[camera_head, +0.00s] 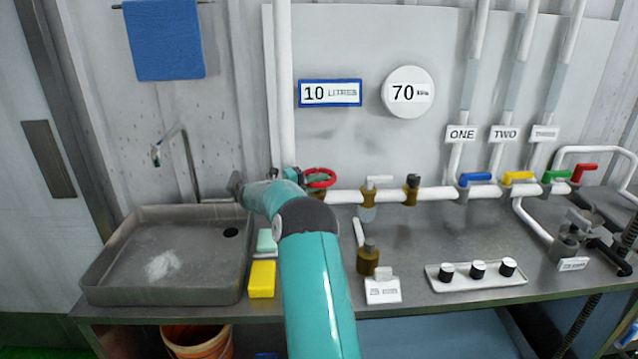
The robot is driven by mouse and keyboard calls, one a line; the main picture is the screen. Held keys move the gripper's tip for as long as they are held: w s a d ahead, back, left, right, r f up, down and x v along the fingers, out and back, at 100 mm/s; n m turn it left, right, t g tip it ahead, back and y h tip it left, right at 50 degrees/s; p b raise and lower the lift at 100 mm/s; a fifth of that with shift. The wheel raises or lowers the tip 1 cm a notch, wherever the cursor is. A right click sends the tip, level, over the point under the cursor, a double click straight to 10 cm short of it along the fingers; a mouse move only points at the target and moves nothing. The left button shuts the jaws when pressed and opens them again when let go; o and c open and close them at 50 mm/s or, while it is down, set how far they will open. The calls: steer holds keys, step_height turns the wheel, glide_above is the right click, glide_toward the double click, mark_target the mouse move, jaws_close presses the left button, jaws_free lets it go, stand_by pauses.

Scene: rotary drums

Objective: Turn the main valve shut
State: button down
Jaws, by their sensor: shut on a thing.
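A red round handwheel (320,178) sits on the white pipe at the left end of the horizontal run, beside the vertical pipe; I take it to be the main valve. My teal arm reaches up from the bottom and bends at the elbow in front of the bench. My gripper (305,179) is at the left side of the red wheel, shut on its rim. The fingers are small and partly hidden, so their exact hold is hard to see.
A steel sink (165,255) is on the left, with a yellow sponge (262,279) beside it. Right along the pipe are blue (476,179), yellow (518,176), green (556,176) and red (583,171) lever handles. A tray (437,277) with black-and-white knobs lies on the bench.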

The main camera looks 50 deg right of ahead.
steer(key=shift+r, duration=0.15)
steer(key=c, duration=1.4)
jaws_free()
steer(key=shift+d, duration=0.1)
steer(key=shift+o, duration=0.2)
steer(key=v, duration=1.4)
steer(key=shift+s, duration=0.15)
